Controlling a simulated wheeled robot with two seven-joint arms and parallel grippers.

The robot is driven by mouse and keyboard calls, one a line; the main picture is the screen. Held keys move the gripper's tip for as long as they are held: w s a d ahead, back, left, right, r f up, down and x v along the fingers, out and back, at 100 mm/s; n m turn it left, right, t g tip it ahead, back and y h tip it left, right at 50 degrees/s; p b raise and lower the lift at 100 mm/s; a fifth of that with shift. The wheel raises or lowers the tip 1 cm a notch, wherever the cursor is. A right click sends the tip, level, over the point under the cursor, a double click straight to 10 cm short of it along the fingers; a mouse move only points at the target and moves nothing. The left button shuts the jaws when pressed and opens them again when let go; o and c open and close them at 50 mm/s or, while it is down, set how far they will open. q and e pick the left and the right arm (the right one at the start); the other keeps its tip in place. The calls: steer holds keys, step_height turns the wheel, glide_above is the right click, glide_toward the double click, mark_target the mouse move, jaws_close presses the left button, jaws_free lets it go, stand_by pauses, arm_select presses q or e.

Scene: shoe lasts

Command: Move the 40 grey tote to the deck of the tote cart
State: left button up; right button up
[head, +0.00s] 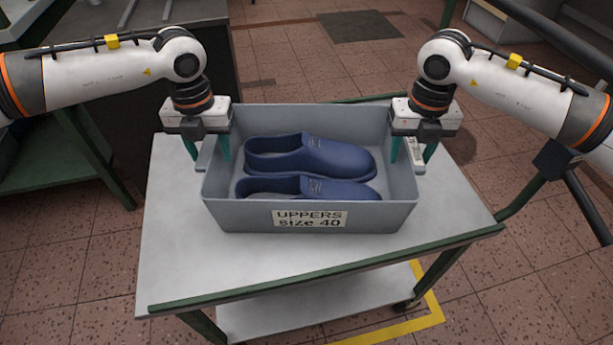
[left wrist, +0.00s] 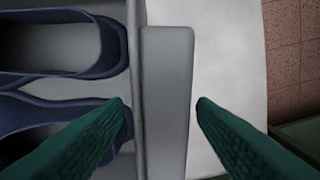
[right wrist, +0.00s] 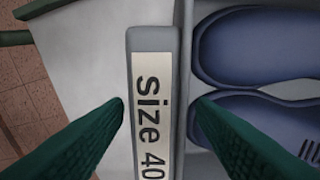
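The grey tote (head: 310,216), labelled "UPPERS size 40", appears to rest upright on the light deck of the cart (head: 190,270). Two blue shoe uppers (head: 310,157) lie inside it. My left gripper (head: 207,150) is open at the tote's left end, its fingers on either side of the left handle (left wrist: 167,100), with small gaps showing. My right gripper (head: 412,150) is open at the right end, its fingers on either side of the right handle (right wrist: 152,40), which bears a "size 40" label. Whether the fingers touch the handles cannot be told.
The cart has a green rim, a lower shelf (head: 320,305) and a caster at the front right. A yellow floor line (head: 430,310) runs by that corner. A green-edged bench (head: 70,165) stands at the left. Deck space is free in front of and beside the tote.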

arm_select(q)
steer(key=shift+r, duration=0.1)
arm_select(e)
steer(key=shift+r, duration=0.25)
arm_select(q)
step_height(320, 180, up, 12)
arm_select(e)
step_height(320, 180, up, 12)
steer(key=shift+f, duration=0.25)
stand_by(0.3)
stand_by(0.4)
